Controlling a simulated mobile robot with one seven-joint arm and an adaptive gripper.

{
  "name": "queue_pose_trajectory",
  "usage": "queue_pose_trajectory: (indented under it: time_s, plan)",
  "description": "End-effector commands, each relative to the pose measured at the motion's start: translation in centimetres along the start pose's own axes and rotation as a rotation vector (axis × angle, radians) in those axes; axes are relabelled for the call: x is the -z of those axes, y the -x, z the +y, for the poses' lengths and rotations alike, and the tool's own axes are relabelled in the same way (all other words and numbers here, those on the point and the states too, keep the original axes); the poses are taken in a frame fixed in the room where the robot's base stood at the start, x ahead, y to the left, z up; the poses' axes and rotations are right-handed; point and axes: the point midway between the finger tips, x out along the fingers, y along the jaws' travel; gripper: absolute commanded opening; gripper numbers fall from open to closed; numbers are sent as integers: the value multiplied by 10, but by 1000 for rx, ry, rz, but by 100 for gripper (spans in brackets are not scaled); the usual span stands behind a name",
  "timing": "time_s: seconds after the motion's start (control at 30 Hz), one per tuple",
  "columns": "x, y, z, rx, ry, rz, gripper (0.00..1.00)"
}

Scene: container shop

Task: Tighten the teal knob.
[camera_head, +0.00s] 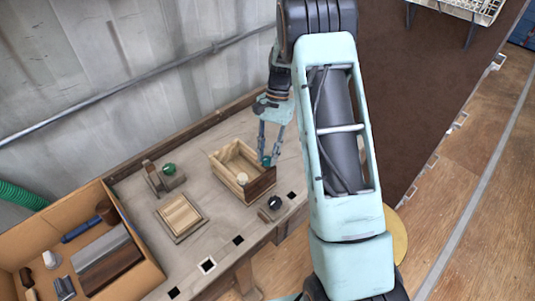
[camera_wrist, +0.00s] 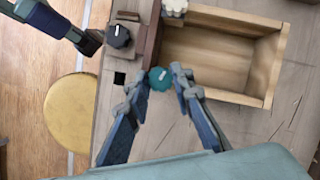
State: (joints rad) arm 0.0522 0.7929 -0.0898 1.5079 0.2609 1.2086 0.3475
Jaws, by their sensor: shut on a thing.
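The teal knob (camera_wrist: 160,78) sits at the corner of an open wooden box (camera_wrist: 207,15), with a light pointer line on its top. It also shows in the head view (camera_head: 266,161). My gripper (camera_wrist: 162,80) has one fingertip on each side of the knob and is shut on it. In the head view my gripper (camera_head: 269,155) reaches down to the box's right end. The knob's base and any gap under it are hidden.
A cream knob (camera_head: 242,178) is at the box's near corner. A dark knob (camera_head: 274,202) stands at the bench's front edge. A cardboard box (camera_head: 137,230) of parts is farther left.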

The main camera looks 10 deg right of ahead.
Motion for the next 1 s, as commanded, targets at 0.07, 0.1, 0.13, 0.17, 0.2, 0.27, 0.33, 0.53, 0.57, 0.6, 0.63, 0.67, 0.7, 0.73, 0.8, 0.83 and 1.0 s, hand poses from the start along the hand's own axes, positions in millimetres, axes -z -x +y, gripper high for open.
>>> queue_pose_trajectory:
  time_s: [0.07, 0.1, 0.13, 0.17, 0.2, 0.27, 0.33, 0.53, 0.57, 0.6, 0.63, 0.67, 0.7, 0.73, 0.8, 0.83, 1.0]
  plan:
    - [0, 1, 0, 1, 0, 1, 0]
    - [0, 1, 0, 1, 0, 1, 0]
    - [0, 1, 0, 0, 0, 1, 0]
    - [0, 1, 0, 0, 1, 1, 0]
    - [0, 1, 0, 0, 1, 1, 22]
    - [0, 1, 0, 0, 1, 1, 29]
    - [0, 1, 0, 0, 1, 1, 37]
    - [0, 0, 0, 0, 1, 1, 39]
    - [0, 0, 0, 0, 2, 1, 39]
    - [0, 0, 0, 0, 2, 1, 39]
    - [0, 1, 0, 0, 2, 1, 39]
    - [0, 2, 0, 0, 2, 1, 39]
    - [0, 4, 0, 0, 2, 2, 39]
    - [1, 6, 0, 0, 2, 2, 39]
    - [1, 15, 0, 1, 2, 3, 39]
    - [1, 20, 0, 1, 2, 4, 39]
    - [1, 57, 0, 2, 2, 5, 39]
